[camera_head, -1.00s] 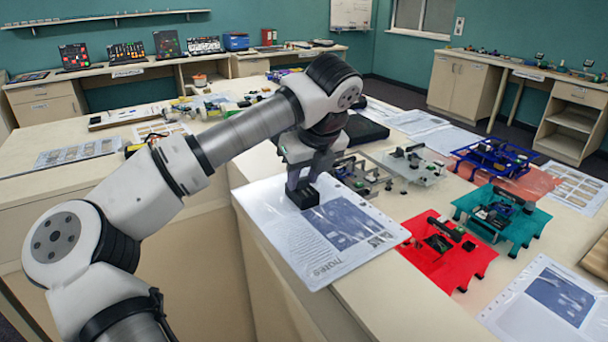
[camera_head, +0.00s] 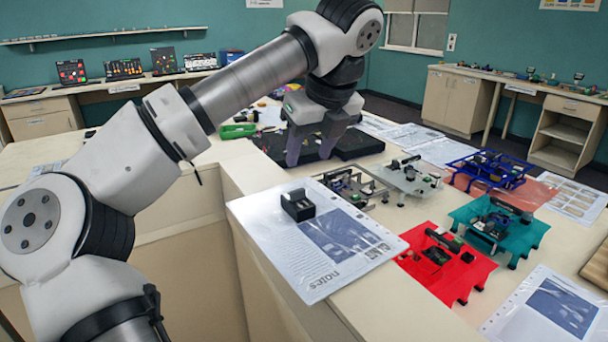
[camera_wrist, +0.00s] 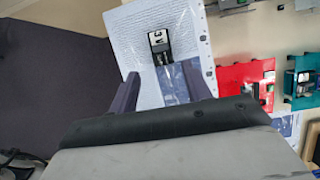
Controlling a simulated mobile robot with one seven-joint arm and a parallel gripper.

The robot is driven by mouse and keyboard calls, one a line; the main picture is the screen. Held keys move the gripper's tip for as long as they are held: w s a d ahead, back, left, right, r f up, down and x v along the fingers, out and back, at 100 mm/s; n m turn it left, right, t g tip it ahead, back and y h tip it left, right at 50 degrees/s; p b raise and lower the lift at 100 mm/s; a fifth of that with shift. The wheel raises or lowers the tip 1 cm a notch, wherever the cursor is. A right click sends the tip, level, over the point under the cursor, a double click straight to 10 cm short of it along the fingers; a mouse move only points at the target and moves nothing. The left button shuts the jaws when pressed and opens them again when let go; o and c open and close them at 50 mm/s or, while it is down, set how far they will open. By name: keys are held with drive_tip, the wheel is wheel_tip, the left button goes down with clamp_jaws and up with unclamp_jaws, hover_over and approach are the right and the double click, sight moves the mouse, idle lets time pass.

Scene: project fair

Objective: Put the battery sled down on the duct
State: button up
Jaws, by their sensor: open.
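The battery sled appears to be the small black box (camera_head: 298,204) standing on a white printed sheet (camera_head: 312,267). It also shows in the wrist view (camera_wrist: 160,42), with a white label on its end. The sheet lies on a pale raised ledge (camera_head: 372,305); I cannot tell for sure which part is the duct. My gripper (camera_head: 310,158) is open and empty, above and behind the box in the head view. In the wrist view its two fingers (camera_wrist: 162,86) are spread, with the box beyond their tips and clear of them.
Right of the sheet stand a red frame (camera_head: 440,262), a teal frame (camera_head: 497,225) and a blue frame (camera_head: 492,166) carrying electronics. A clear frame (camera_head: 408,178) and a black tray (camera_head: 355,145) sit behind. Another printed sheet (camera_head: 545,305) lies at the right front.

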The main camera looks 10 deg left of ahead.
drive_tip(key=v, duration=0.2)
drive_tip(key=shift+s+r, duration=0.1)
drive_tip(key=shift+r, duration=0.15)
drive_tip(key=shift+d, duration=0.1)
